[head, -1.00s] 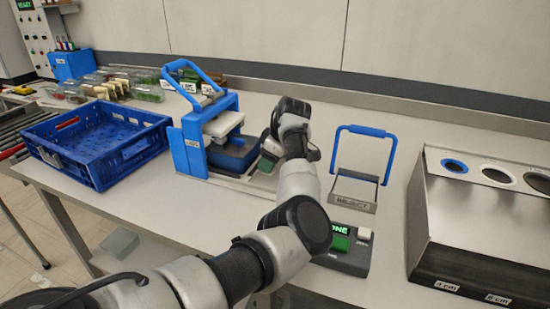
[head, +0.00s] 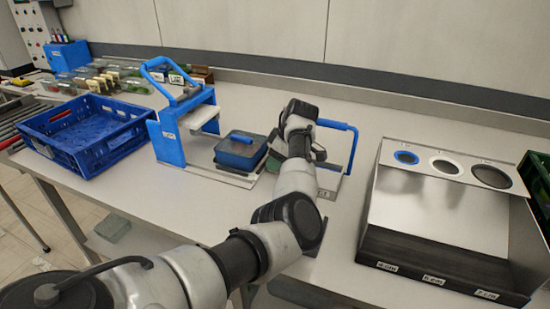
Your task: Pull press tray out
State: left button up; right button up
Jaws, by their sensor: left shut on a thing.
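The blue press (head: 170,140) with its raised handle stands on the bench left of centre. The press tray (head: 222,175), a flat metallic plate, sticks out to the right of the press. The wrist partly hides the fingers and the grip. My right gripper is not in view.
A blue crate (head: 92,150) stands left of the press. A metal box with round holes (head: 430,215) stands at right. Several jars and packs line the back left.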

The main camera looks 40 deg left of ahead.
pick_arm(q)
jog(key=shift+d, duration=0.15)
jog(key=o, duration=1.3)
jog(key=shift+w+d, duration=0.1)
jog(key=shift+d, duration=0.05)
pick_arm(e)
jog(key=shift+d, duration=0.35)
pick_arm(q)
jog(key=v, duration=1)
jog(key=shift+d+r+b, duration=0.15)
jog(key=shift+r+b, duration=0.2)
jog(key=shift+r, duration=0.05)
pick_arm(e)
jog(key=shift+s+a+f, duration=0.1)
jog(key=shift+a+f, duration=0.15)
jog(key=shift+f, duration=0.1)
